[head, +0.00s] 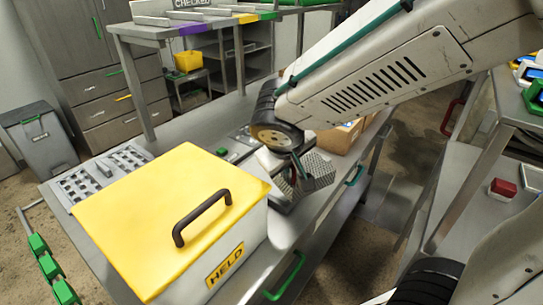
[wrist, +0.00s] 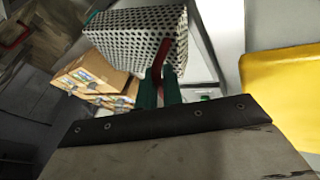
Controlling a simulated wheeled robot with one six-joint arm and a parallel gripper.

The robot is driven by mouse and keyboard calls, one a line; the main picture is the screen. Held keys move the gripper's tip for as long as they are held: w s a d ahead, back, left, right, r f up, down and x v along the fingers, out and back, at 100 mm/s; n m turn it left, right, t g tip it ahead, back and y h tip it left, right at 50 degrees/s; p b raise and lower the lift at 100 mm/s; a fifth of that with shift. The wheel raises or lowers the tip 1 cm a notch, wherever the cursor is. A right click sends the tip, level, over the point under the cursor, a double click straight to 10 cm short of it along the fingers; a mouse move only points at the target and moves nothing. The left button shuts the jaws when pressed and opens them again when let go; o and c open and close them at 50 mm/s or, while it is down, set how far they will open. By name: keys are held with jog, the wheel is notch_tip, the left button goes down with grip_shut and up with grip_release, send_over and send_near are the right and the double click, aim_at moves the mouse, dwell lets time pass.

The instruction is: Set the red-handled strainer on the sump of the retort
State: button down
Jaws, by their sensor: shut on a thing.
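The red-handled strainer (head: 319,172) is a perforated metal box, held in the air over the right part of the metal bench. In the wrist view the strainer (wrist: 140,27) fills the top, with its red handle (wrist: 163,58) upright between the teal fingers. My gripper (head: 294,164) is shut on that handle; the gripper (wrist: 160,92) also shows in the wrist view. The strainer looks tilted in the head view. My wrist hides part of it there. I cannot make out the retort or its sump in either view.
A white bin with a yellow lid (head: 165,215), marked HELD, stands on the bench to the left of my gripper. Cardboard boxes (head: 340,138) lie just behind the strainer. A grey slotted rack (head: 100,174) is at the far left. A shelf marked CHECKED (head: 190,28) stands behind.

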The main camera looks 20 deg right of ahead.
jog(key=shift+w+a+f, duration=0.1)
jog(key=shift+w+f, duration=0.7)
jog(key=shift+w, duration=1.55)
jog(key=shift+w+a+f, duration=0.1)
jog(key=shift+w+f, duration=0.7)
jog(key=shift+w, duration=1.5)
jog(key=shift+w+a+f, duration=0.1)
jog(key=shift+w+f, duration=0.7)
jog(key=shift+w, duration=1.55)
jog(key=c, duration=1.5)
grip_release()
jog(key=shift+c, duration=0.2)
